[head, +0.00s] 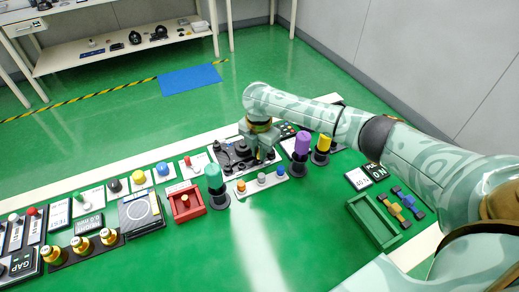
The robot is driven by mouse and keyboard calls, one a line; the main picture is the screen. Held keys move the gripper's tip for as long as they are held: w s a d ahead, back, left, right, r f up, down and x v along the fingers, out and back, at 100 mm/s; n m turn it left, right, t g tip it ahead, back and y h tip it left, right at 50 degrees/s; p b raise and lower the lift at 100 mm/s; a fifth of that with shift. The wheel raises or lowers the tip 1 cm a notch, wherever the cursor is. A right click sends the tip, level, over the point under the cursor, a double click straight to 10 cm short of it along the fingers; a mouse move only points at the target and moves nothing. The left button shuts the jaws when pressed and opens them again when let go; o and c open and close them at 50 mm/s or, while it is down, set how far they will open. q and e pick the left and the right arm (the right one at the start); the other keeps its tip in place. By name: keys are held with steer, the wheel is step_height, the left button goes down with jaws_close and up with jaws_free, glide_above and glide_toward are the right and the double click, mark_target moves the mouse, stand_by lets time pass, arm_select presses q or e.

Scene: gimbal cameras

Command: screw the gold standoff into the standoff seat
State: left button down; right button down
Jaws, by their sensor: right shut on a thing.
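My right gripper (262,153) reaches in from the right, pointing down over the right part of a dark fixture plate (227,160) with several round black parts. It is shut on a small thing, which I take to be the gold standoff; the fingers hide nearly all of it. The standoff seat cannot be made out under the gripper, so I cannot tell whether the standoff touches it. My left gripper is not in view.
In front of the plate stand a strip with several small knobs (261,179), a teal cylinder (213,177) and a red tray (175,206). The front middle is clear.

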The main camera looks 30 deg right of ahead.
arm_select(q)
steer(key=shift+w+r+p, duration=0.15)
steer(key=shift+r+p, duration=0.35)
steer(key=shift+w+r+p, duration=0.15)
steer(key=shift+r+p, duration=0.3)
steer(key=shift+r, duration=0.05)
arm_select(e)
steer(key=shift+r+m, duration=0.1)
steer(key=shift+m, duration=0.8)
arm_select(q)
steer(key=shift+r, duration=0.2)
arm_select(e)
steer(key=shift+m, duration=0.3)
arm_select(q)
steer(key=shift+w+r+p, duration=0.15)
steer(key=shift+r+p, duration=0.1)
steer(key=shift+p, duration=0.2)
arm_select(e)
steer(key=shift+a, duration=0.1)
steer(key=shift+p, duration=0.3)
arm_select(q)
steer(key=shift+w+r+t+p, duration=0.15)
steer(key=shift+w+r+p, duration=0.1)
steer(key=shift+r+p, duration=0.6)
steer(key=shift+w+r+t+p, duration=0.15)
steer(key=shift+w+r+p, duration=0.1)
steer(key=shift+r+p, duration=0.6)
arm_select(e)
steer(key=shift+m, duration=2.2)
